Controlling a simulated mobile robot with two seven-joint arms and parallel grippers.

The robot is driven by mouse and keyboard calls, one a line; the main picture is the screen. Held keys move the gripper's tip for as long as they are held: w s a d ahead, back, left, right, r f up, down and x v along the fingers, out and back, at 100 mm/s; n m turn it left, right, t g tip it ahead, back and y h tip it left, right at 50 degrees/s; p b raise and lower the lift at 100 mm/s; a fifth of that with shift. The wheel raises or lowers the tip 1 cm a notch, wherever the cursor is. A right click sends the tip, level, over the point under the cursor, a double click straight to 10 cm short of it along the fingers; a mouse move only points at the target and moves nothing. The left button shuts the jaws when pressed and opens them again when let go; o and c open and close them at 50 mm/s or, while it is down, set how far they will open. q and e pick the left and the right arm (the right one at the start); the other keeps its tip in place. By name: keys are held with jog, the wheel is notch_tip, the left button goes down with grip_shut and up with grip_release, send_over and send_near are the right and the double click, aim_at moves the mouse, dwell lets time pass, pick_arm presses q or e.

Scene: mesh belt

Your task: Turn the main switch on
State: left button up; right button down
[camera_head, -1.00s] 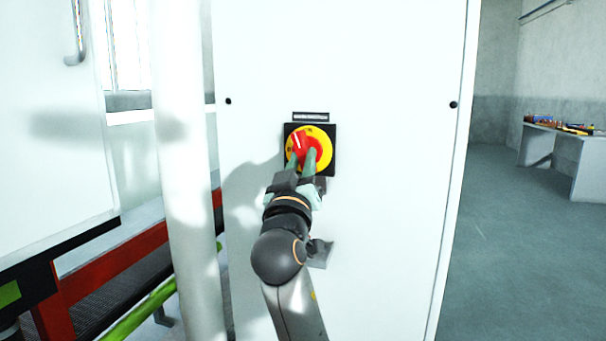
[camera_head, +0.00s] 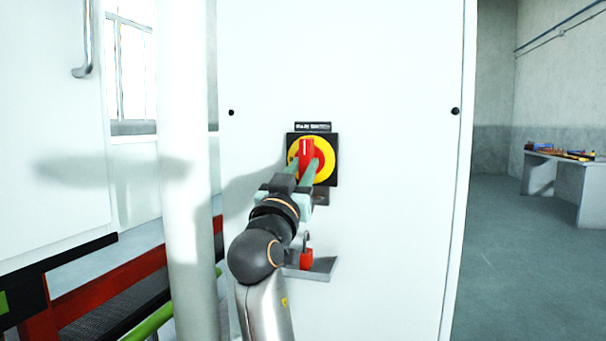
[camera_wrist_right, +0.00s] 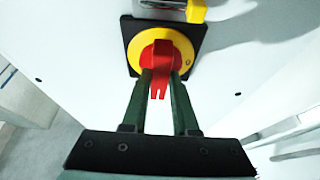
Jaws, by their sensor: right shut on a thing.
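The main switch is a red rotary handle (camera_head: 306,147) on a yellow disc (camera_head: 327,164) and a black square plate (camera_head: 333,140). It sits on the front of a white cabinet. The handle stands upright in the head view, with a white mark near its top. My right gripper (camera_head: 305,168) reaches up from below, its two green fingers shut on the handle. In the right wrist view the red handle (camera_wrist_right: 160,62) lies between the fingers of the gripper (camera_wrist_right: 160,75). The fingers hide part of the handle and disc. My left gripper is not in view.
A red padlock (camera_head: 306,258) is at a small grey bracket (camera_head: 322,267) on the cabinet (camera_head: 390,200), below the switch. A white pole (camera_head: 186,200) stands left of the cabinet. A table (camera_head: 560,157) with small items is far right, beyond open floor.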

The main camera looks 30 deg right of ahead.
jog(key=shift+r, duration=0.1)
jog(key=c, duration=0.7)
grip_release()
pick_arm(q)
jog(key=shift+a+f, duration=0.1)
